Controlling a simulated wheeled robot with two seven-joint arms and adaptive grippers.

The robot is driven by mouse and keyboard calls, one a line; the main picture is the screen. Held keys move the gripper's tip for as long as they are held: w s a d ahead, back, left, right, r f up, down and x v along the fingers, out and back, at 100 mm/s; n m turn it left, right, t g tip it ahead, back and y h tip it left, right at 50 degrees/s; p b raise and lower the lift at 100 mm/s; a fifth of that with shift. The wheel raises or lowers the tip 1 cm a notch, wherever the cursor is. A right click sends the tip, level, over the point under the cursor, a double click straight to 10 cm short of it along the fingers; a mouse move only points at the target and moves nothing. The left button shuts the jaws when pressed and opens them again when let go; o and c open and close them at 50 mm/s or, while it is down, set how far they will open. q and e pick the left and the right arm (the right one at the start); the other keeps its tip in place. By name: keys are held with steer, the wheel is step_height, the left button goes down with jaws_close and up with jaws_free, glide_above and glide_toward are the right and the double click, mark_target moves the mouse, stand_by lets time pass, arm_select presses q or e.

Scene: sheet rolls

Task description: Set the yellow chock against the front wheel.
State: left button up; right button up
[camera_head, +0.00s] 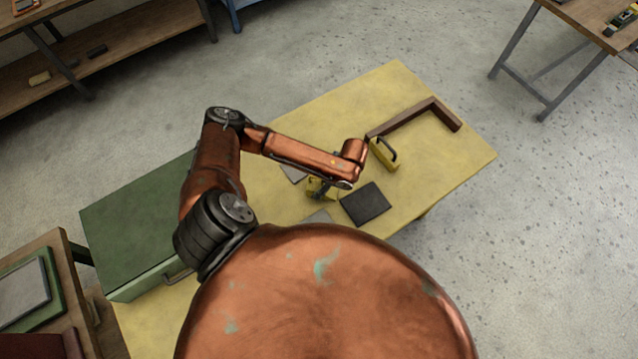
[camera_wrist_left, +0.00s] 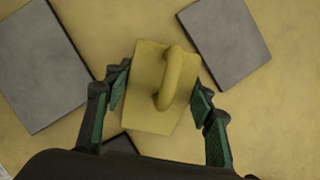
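A yellow block with a yellow arched handle (camera_wrist_left: 150,100) lies between the fingers of my left gripper (camera_wrist_left: 160,92) in the left wrist view. The fingers stand spread on both sides of it, and the block is turned slightly against them; contact is unclear. In the head view this block (camera_head: 318,188) is partly hidden under my left gripper (camera_head: 322,190). A second yellow block with a dark handle (camera_head: 383,155) stands to its right, beside a brown angled frame (camera_head: 410,117). No wheel can be made out. My right gripper is not in view.
The yellow table (camera_head: 450,160) also bears a dark square plate (camera_head: 365,204), grey plates (camera_head: 317,217) and a green box (camera_head: 140,220) at left. A grey plate (camera_wrist_left: 225,42) shows in the wrist view. The table's right end is clear.

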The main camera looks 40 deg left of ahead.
arm_select(q)
steer(key=o, duration=0.5)
